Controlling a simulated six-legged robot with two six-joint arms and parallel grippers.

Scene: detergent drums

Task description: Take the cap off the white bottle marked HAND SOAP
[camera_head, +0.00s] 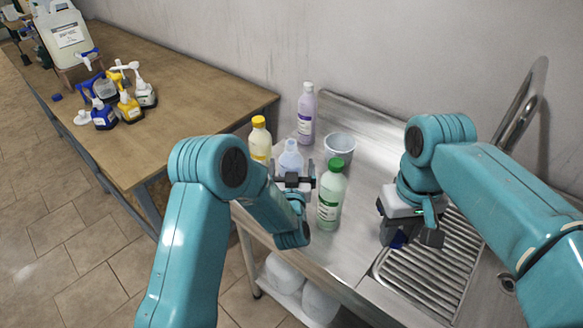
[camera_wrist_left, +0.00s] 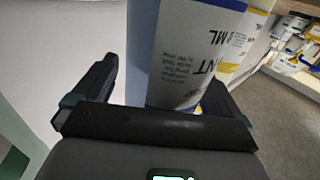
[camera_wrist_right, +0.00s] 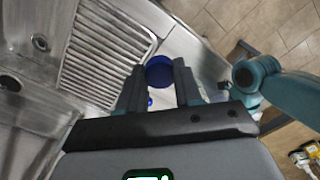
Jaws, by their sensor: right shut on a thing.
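A pale bluish-white bottle (camera_head: 291,159) stands on the steel counter among other bottles; no coloured cap shows on its top. My left gripper (camera_head: 296,183) is beside it, partly covering it. In the left wrist view a white labelled bottle (camera_wrist_left: 185,70) lies between the fingers, with a gap at the left finger, so the gripper (camera_wrist_left: 170,95) looks open. Its label is only partly in view and I cannot read HAND SOAP. My right gripper (camera_head: 405,236) is shut on a blue cap (camera_wrist_right: 159,72), held above the drainboard, apart from the bottles.
The ribbed drainboard (camera_head: 430,275) is clear. A wooden table (camera_head: 175,85) at left holds several pump bottles and a large jug (camera_head: 63,35).

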